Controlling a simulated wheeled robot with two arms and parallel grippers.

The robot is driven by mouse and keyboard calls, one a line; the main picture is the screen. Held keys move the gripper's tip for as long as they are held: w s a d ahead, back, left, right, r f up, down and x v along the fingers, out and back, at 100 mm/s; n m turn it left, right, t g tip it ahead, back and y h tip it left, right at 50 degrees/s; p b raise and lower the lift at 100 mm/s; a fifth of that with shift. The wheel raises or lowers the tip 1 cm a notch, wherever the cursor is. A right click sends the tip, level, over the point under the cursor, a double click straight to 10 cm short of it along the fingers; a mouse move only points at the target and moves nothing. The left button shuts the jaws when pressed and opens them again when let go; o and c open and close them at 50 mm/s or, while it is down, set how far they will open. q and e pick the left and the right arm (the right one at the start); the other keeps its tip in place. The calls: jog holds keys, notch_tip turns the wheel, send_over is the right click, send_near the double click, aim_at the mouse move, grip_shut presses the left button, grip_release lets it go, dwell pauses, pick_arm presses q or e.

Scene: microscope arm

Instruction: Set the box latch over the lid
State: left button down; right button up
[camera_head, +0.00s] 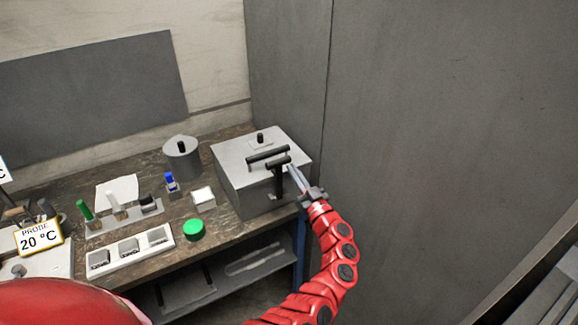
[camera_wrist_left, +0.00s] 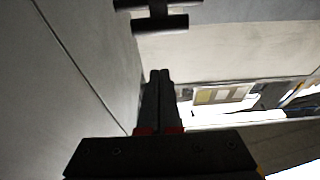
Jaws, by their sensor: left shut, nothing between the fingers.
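The grey box (camera_head: 238,192) stands at the right end of the bench, with its pale lid (camera_head: 236,156) closed on top. A black bar (camera_head: 262,155) lies over the lid near its front edge. The black T-shaped latch (camera_head: 279,183) rises at the box's front, its crossbar just above the lid edge; I cannot tell whether it hooks over the lid. Black bars also show at the top of the left wrist view (camera_wrist_left: 155,20). My left gripper (camera_head: 289,169) is shut and empty, its tips close beside the latch on the right; contact is unclear. The wrist view shows its fingers together (camera_wrist_left: 160,75).
A grey wall panel (camera_head: 420,120) stands close right of the box. To the left are a grey canister (camera_head: 182,160), a green round cap (camera_head: 194,230), a white tray (camera_head: 130,251) and a small white block (camera_head: 203,198). A lower shelf (camera_head: 225,277) is under the bench.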

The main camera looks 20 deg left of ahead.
pick_arm(q)
jog(key=s+d+r+b, duration=0.1)
jog(key=s+d+b, duration=0.1)
jog(key=s+d, duration=0.3)
jog(key=shift+d, duration=0.55)
